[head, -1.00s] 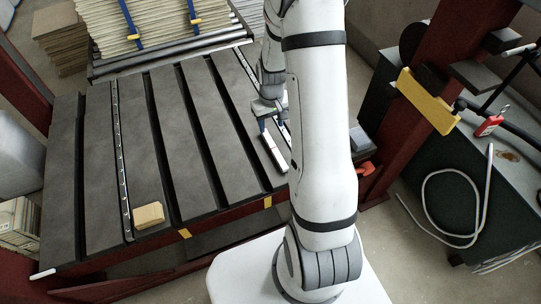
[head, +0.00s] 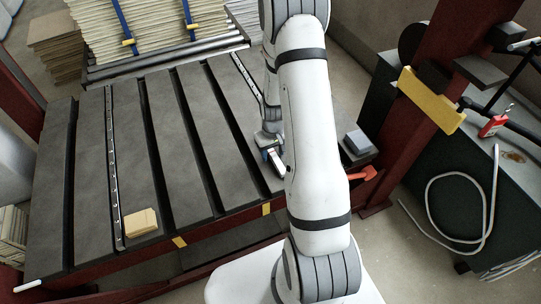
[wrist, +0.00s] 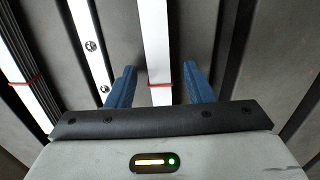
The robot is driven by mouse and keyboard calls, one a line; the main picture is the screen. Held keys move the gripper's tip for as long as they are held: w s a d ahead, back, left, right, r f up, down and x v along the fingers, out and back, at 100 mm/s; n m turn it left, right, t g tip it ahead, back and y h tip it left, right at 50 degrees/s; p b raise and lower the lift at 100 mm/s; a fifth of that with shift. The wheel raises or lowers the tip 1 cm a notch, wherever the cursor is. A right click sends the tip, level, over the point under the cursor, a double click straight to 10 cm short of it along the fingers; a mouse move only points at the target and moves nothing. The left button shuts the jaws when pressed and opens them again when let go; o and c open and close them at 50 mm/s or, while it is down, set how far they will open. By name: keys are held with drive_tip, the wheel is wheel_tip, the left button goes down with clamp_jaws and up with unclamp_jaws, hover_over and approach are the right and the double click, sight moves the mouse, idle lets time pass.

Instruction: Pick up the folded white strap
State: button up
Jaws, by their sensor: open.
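A narrow white strap with a thin red band around it (wrist: 158,45) lies lengthwise between my gripper's fingers in the wrist view. My gripper (wrist: 160,85) has two blue fingers, spread open on either side of the strap with gaps showing. In the head view my gripper (head: 268,154) is low over the right part of the slatted grey table. A small piece of the strap (head: 277,166) shows beside it, and the rest is hidden by my arm. Whether the fingers reach below the strap cannot be told.
Another white strip with a red band (wrist: 23,88) lies at the left in the wrist view. A bolted metal rail (wrist: 89,42) runs between them. A tan block (head: 141,223) sits on the table (head: 95,190). A grey box (head: 358,142) stands right of my arm.

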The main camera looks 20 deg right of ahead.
clamp_jaws()
idle(0.4)
drive_tip(key=shift+r, duration=0.15)
